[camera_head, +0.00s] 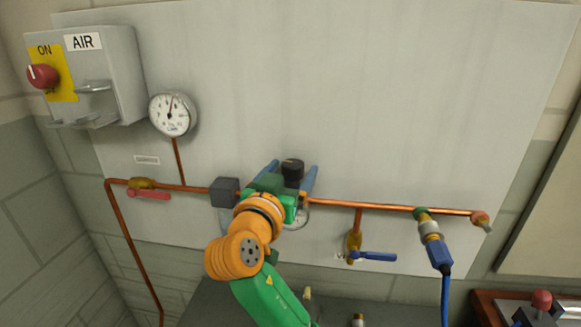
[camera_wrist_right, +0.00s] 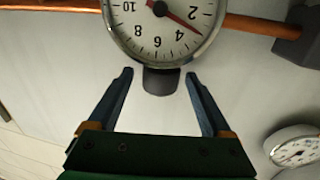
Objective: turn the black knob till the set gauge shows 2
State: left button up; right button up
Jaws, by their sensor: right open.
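The black knob (camera_head: 292,169) stands on top of the regulator on the copper pipe. It also shows in the right wrist view (camera_wrist_right: 161,82), below the set gauge. My right gripper (camera_head: 294,166) is open, with one blue finger on each side of the knob. In the right wrist view, gaps show between the fingertips (camera_wrist_right: 159,74) and the knob. The set gauge (camera_wrist_right: 160,25) has a white face, cut off at the top, and its red needle points about midway between 2 and 4. In the head view my gripper mostly hides this gauge (camera_head: 301,220). My left gripper is not in view.
A red-handled valve (camera_head: 149,193) is at left; a blue-handled valve (camera_head: 373,256) and blue hose (camera_head: 444,295) are at right. The panel above the knob is clear.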

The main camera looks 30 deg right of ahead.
grip_shut()
jog(key=shift+t+y, duration=0.3)
jog(key=shift+y, duration=0.1)
jog(key=shift+n, duration=0.5)
jog(key=shift+s+d+n+t+y, duration=0.15)
jog(key=shift+n+t+y, duration=0.45)
jog(key=shift+t+y, duration=0.4)
jog(key=n+y, duration=0.1)
jog(key=n+t+y+p, duration=0.1)
jog(key=y, duration=0.1)
jog(key=shift+d+r+n, duration=0.1)
jog(key=shift+r+n, duration=0.1)
jog(key=shift+n, duration=0.1)
jog(key=shift+s+n+t+y+p, duration=0.1)
jog(key=shift+n+t+y+p, duration=0.5)
jog(key=shift+y, duration=0.5)
jog(key=shift+f+y, duration=0.1)
jog(key=shift+y, duration=0.2)
